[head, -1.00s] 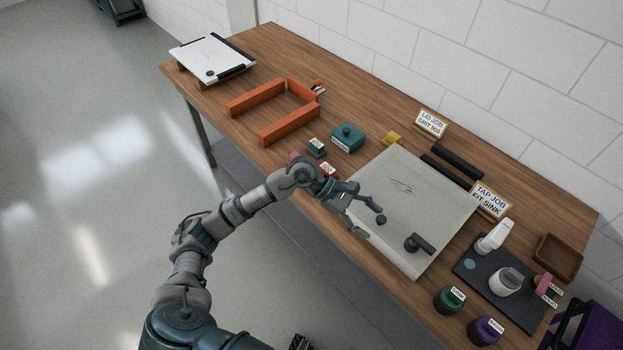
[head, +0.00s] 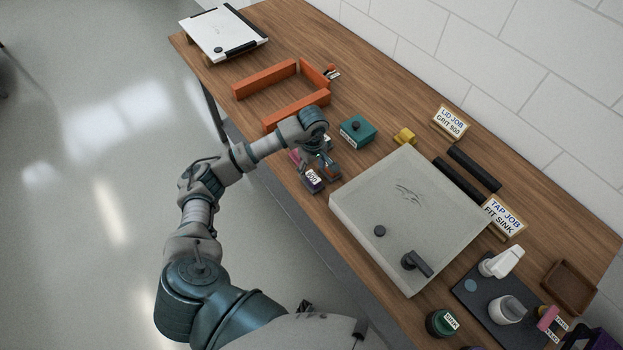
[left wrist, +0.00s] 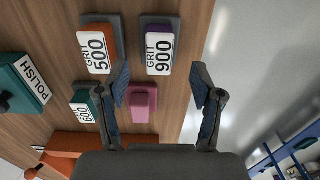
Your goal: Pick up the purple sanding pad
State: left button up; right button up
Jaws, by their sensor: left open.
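The purple sanding pad (head: 313,181), labelled 900, lies on the table near its front edge. In the left wrist view the purple pad (left wrist: 158,47) shows its GRIT 900 label and a dark base. My left gripper (head: 320,168) is open and empty just above the pads, pointing down. In the left wrist view its fingertips (left wrist: 160,84) stand apart; the purple pad lies just beyond them, within the gap's width. The pink pad (left wrist: 142,103) shows between the fingers. The orange GRIT 500 pad (left wrist: 97,46) and green 600 pad (left wrist: 85,104) lie left. My right gripper is out of view.
The grey lid panel (head: 408,215) lies right of the pads. A teal polish block (head: 357,131) is behind them, and an orange frame (head: 265,79) stands to the left. The table's front edge is close to the purple pad, with open floor beyond.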

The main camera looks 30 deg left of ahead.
aim_at(315, 178)
pick_arm(q)
jog(key=shift+d+f, duration=0.3)
jog(key=shift+f, duration=0.15)
jog(key=shift+s+d+f, duration=0.2)
jog(key=shift+d+f, duration=0.15)
jog(key=shift+f, duration=0.05)
jog(key=f, duration=0.3)
jog(key=f+p, duration=0.1)
jog(key=shift+w+a+f, duration=0.15)
jog(key=shift+a+f, duration=0.15)
jog(key=shift+a, duration=0.05)
jog(key=shift+a+f, duration=0.15)
jog(key=shift+a, duration=0.1)
jog(key=shift+d, duration=0.3)
jog(key=c, duration=0.9)
jog(key=shift+d+r, duration=0.15)
jog(key=shift+r, duration=0.05)
